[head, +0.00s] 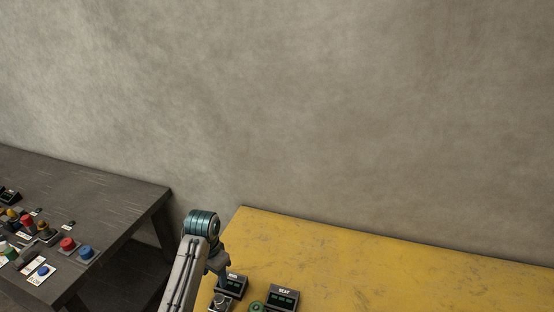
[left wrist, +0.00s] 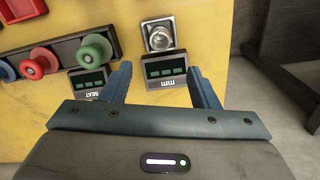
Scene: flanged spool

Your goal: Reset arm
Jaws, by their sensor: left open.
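My left arm comes in at the bottom of the head view, and its gripper (head: 219,265) is over the left edge of the yellow table (head: 340,250), partly hidden by the arm. In the left wrist view the blue fingers of the left gripper (left wrist: 160,84) are spread apart with nothing held between them. A dark display box marked "mm" (left wrist: 165,70) shows between the fingers. A green flanged spool (left wrist: 95,50) and a red one (left wrist: 39,63) sit in a dark rack to the left. My right gripper is not in view.
A display box marked "SEAT" (head: 282,298) stands near the "mm" box (head: 232,285). A metal fixture (left wrist: 159,35) sits behind the "mm" box. A dark table (head: 110,195) with several coloured buttons stands at left, across a gap. The yellow table's far part is clear.

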